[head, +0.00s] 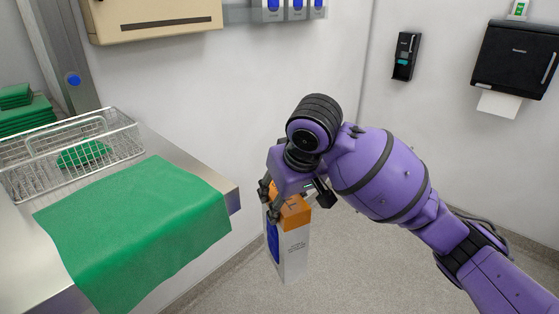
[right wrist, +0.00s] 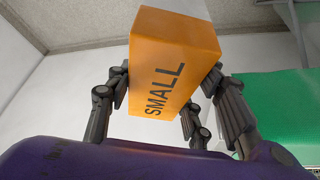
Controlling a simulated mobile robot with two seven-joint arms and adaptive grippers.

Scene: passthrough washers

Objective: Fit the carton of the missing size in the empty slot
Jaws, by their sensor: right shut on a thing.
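A carton (head: 290,245) with an orange top, a white body and a blue patch hangs upright below my right gripper (head: 287,203). In the right wrist view the carton's orange end (right wrist: 172,62) reads "SMALL", and the gripper's dark fingers press on it from both sides. The carton is in the air over the floor, right of the counter. At the top of the head view, a grey wall rack (head: 240,15) holds several white cartons with blue patches (head: 297,8). The rack is cut off by the frame, so I cannot see its slots fully. My left gripper is not in view.
A steel counter (head: 225,186) on the left carries a green cloth (head: 135,230) and a wire basket (head: 125,128) with a green item. A beige dispenser (head: 150,25) hangs on the wall. A black towel dispenser (head: 515,60) is at right. The floor between is clear.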

